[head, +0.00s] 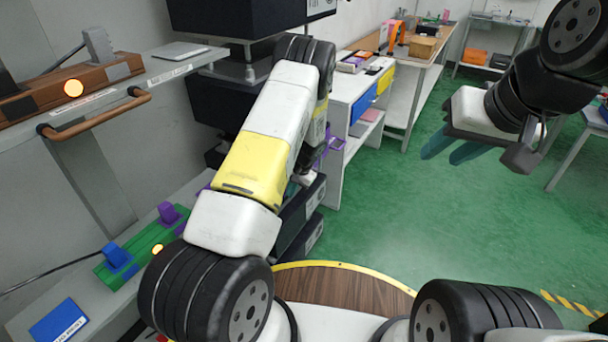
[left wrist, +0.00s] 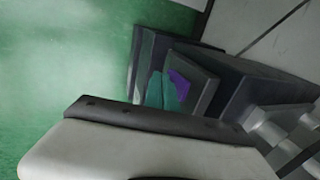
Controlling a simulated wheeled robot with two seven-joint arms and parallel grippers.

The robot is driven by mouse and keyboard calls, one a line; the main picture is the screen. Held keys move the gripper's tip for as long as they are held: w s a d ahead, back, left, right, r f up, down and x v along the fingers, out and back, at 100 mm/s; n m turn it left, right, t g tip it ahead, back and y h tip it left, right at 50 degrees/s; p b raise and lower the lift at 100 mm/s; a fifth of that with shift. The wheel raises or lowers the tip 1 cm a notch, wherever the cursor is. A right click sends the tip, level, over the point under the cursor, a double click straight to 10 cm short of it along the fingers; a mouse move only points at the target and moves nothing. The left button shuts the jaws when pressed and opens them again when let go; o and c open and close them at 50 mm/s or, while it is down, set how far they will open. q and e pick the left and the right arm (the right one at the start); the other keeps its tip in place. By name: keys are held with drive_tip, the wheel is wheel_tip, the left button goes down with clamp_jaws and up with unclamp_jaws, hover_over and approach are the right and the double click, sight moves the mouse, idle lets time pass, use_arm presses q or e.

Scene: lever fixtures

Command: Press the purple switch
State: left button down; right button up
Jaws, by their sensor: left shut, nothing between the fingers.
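A purple switch (head: 168,213) stands on a green base (head: 145,245) on the lower left shelf, beside a blue switch (head: 116,256). An orange light glows on that base, and my left arm covers its right part. My left gripper (left wrist: 160,90) shows teal fingers close together, shut and empty. A purple patch (left wrist: 178,84) shows just behind them on a dark box; I cannot tell whether they touch it. My right gripper (head: 453,148) hangs at the upper right, fingers apart and empty, far from the switch.
A brown lever fixture (head: 40,95) with a lit orange button sits on the upper left shelf, above a brown handle (head: 95,112). A purple frame (head: 330,146) shows by dark boxes beyond my left arm. A blue card (head: 58,325) lies lower left. Green floor is open.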

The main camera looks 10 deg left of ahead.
use_arm(q)
drive_tip(key=shift+w+a+f, duration=0.15)
drive_tip(key=shift+a, duration=0.15)
idle(0.4)
drive_tip(key=shift+r, duration=0.85)
